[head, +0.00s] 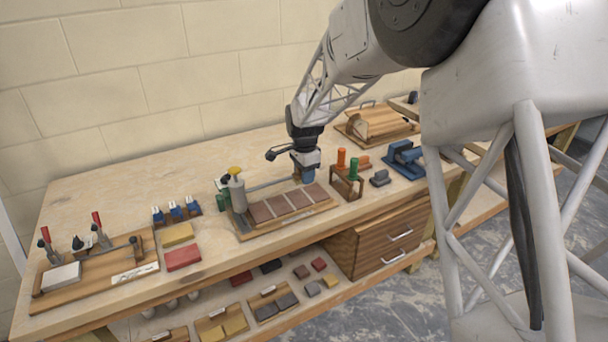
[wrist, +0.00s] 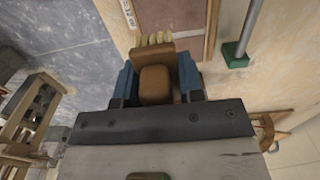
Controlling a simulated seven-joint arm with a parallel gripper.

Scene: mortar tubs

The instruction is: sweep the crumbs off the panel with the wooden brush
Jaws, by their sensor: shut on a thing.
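The wooden brush (wrist: 155,84) shows in the wrist view as a brown block with pale bristles at its far end. My gripper (wrist: 157,68) is shut on it, with a blue finger on either side. In the head view my gripper (head: 305,173) is at the back right edge of the panel (head: 284,207), which has several brown-red sections in a wooden frame. Part of the panel (wrist: 170,14) also shows just beyond the bristles in the wrist view. I cannot tell whether the bristles touch it. Crumbs are too small to make out.
A grey cylinder with a yellow top (head: 236,190) stands at the panel's left end, and a grey rod (head: 268,184) runs behind it. A wooden rack with orange and green handles (head: 347,180) stands close on the right.

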